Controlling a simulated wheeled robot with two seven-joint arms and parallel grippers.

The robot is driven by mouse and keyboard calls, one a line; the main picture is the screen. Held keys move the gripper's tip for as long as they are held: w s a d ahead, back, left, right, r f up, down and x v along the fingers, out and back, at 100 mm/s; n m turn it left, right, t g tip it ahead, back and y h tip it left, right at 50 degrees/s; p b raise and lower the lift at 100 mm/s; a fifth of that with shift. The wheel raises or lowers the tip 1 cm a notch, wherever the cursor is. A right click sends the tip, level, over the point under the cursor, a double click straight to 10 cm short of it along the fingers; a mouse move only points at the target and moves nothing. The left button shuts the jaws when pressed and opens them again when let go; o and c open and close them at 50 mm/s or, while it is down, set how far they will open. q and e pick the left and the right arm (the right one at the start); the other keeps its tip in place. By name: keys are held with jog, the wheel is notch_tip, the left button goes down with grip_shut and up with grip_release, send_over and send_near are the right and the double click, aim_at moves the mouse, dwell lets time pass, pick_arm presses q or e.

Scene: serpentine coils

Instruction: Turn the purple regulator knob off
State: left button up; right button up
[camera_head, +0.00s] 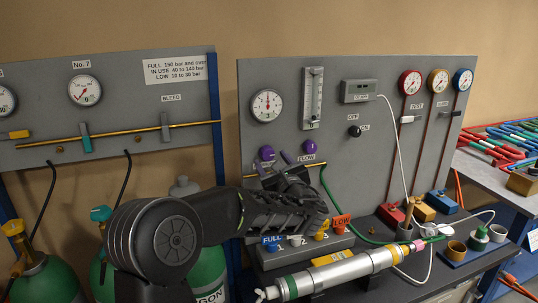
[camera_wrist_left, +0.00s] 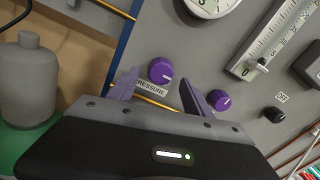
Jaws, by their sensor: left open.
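Two purple knobs are on the grey panel. The left one (camera_head: 267,153) sits above a label that reads PRESSURE in the left wrist view, where the knob (camera_wrist_left: 160,70) also shows. The right one (camera_head: 310,147) is above the FLOW label, and it shows in the left wrist view (camera_wrist_left: 219,100). My left gripper (camera_head: 269,162) is open, its purple-grey fingers pointing at the panel. In the left wrist view the pressure knob appears between the fingertips (camera_wrist_left: 158,77); contact cannot be told. My right gripper is out of view.
A round gauge (camera_head: 267,105) and a flow tube (camera_head: 312,98) are above the knobs. A black knob (camera_head: 354,131) is to their right. Below are labelled blocks and a silver cylinder (camera_head: 340,272) on the bench. Green gas cylinders (camera_head: 47,280) stand at left.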

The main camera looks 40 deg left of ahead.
aim_at(269, 157)
pick_arm(q)
jog(key=shift+p+x, duration=0.3)
jog(key=shift+x, duration=1.35)
jog(key=shift+c, duration=0.4)
grip_shut()
